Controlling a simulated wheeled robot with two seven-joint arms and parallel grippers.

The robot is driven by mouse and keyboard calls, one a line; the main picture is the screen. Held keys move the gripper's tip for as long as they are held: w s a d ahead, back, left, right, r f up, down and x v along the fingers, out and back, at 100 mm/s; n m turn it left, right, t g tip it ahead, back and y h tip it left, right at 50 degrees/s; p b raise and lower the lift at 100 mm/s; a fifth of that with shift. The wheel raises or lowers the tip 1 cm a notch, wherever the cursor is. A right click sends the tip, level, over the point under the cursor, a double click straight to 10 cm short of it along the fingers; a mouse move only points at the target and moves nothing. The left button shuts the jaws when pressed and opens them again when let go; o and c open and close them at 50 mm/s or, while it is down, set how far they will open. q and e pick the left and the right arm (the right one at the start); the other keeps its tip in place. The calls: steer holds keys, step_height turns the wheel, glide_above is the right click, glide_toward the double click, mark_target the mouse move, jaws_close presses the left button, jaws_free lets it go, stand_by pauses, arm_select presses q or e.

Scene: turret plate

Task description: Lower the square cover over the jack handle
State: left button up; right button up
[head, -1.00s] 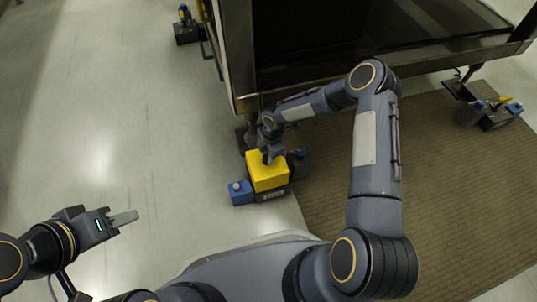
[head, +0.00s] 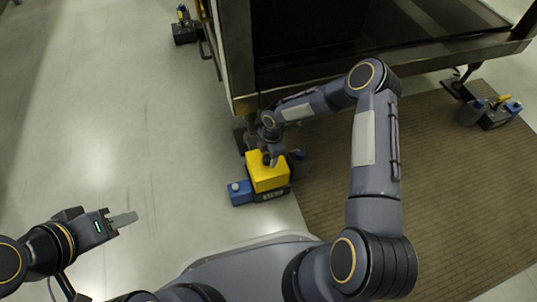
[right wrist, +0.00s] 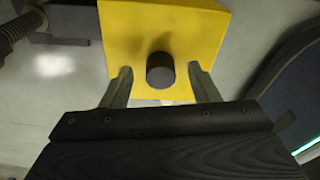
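The square yellow cover (head: 268,178) sits over the dark jack with blue ends (head: 241,192) beside the machine's corner leg. The jack handle is not visible; the cover hides that area. In the right wrist view the yellow cover (right wrist: 190,30) has a dark round knob (right wrist: 160,70) on top. My right gripper (head: 270,160) is just above the cover. Its two fingers (right wrist: 163,82) stand apart on either side of the knob, with a visible gap on each side. My left gripper (head: 124,219) is far off at the lower left, over bare floor; its finger gap cannot be made out.
The large metal-framed machine (head: 243,60) stands right behind the cover. Another jack (head: 490,112) stands at the right and one more (head: 185,28) at the top left. A brown ribbed mat (head: 430,190) covers the right floor. The pale floor (head: 110,110) at left is clear.

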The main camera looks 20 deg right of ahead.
steer(key=r+p, duration=0.1)
steer(key=r, duration=0.1)
steer(key=r+p, duration=0.1)
steer(key=r, duration=0.2)
steer(key=d+r+p, duration=0.1)
steer(key=r, duration=0.1)
steer(key=shift+w+r+p, duration=0.1)
steer(key=shift+r+p, duration=0.2)
steer(key=shift+r, duration=0.1)
